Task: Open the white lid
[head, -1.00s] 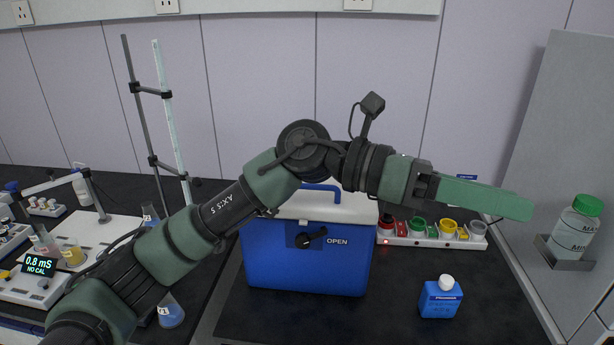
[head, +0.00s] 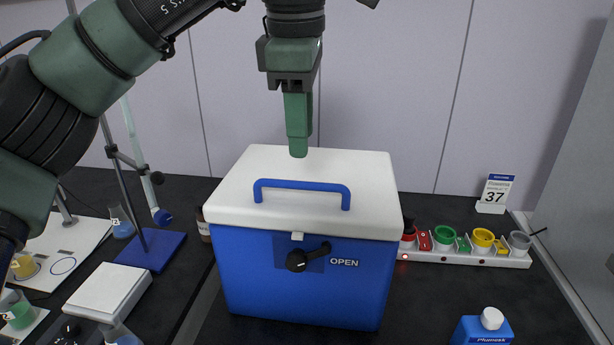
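The white lid (head: 335,171) lies closed on the blue cooler box (head: 310,270) in the middle of the head view. A blue handle (head: 302,187) stands on top of the lid. On the box front is a black latch knob (head: 308,257) beside the word OPEN. My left gripper (head: 298,150) points down over the back part of the lid, behind the blue handle and apart from it. Its fingers line up one behind the other from here, so the gap between them is hidden. My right gripper is not in view.
A rack of coloured cups (head: 465,245) and a calendar (head: 494,193) are to the right. A blue bottle (head: 483,328) stands at front right. A stand with a blue base (head: 152,250) and a brown bottle (head: 202,225) are left of the box.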

